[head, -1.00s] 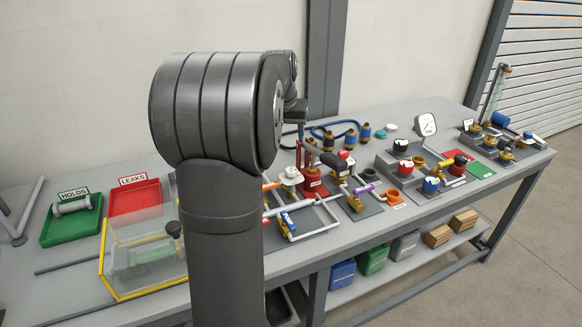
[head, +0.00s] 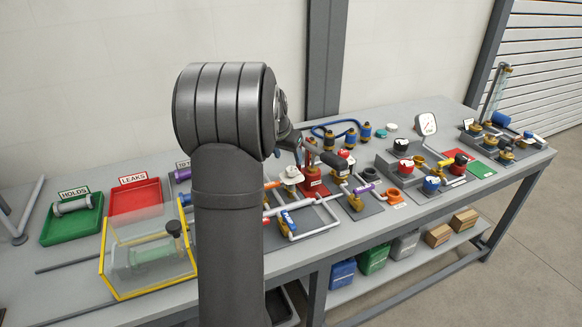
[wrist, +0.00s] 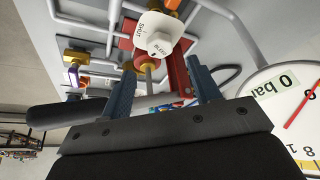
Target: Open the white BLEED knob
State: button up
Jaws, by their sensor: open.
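The white BLEED knob (wrist: 158,36) shows at the top middle of the wrist view, with dark lettering on its faces, including SHUT. It also shows in the head view (head: 291,175), on the piping at the middle of the bench. My gripper (wrist: 160,68) is open, its two blue fingers spread and empty. In the wrist view the knob lies just beyond the fingertips, roughly between them, and they do not appear to touch it. In the head view my arm hides part of the gripper.
A red pump body (head: 312,182) with a dark handle (head: 332,161) stands right beside the knob. White pipes (wrist: 85,25) surround it. A gauge (wrist: 290,110) marked 0 bar fills the wrist view's right side. A clear yellow-edged box (head: 150,255) stands at left.

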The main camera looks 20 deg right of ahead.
aim_at(292, 169)
jog(key=x, duration=0.6)
jog(key=shift+d+f, duration=0.15)
jog(key=shift+f, duration=0.15)
jog(key=c, duration=1)
